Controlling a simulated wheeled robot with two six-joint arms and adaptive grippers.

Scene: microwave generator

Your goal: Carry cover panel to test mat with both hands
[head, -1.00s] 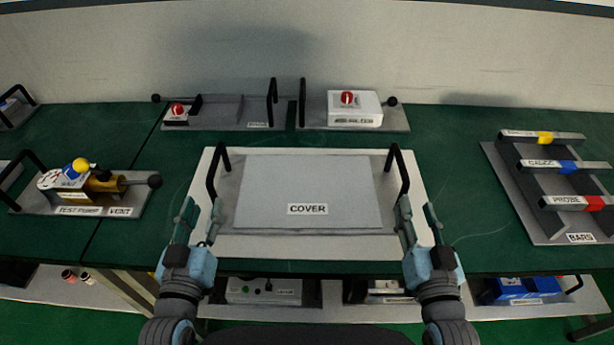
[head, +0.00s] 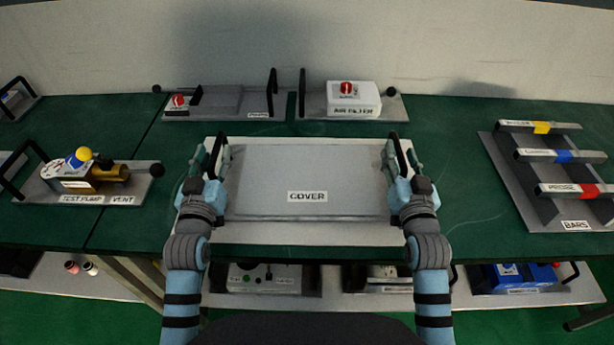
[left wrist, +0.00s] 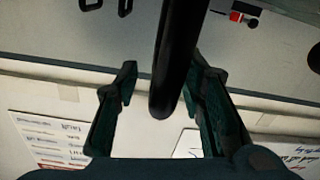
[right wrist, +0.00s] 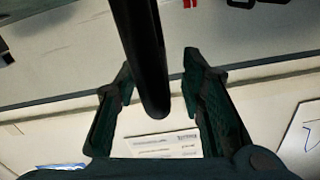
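The cover panel (head: 308,165) is a flat grey plate labelled COVER, lying level in the middle of the table with an upright black handle at each side. It rests on a larger pale mat (head: 300,236); I cannot tell if this is the test mat. My left gripper (head: 211,158) is at the left handle, and my right gripper (head: 402,158) is at the right handle. In the left wrist view the fingers (left wrist: 161,82) stand apart with the black handle bar between them. The right wrist view shows the same, with gaps beside the bar (right wrist: 146,70).
A test pump tray (head: 55,195) stands to the left and a rack of bars (head: 570,226) to the right. Two trays, one with a white air filter box (head: 353,98), stand behind the panel. Bare green table (head: 455,180) lies between the panel and the bars.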

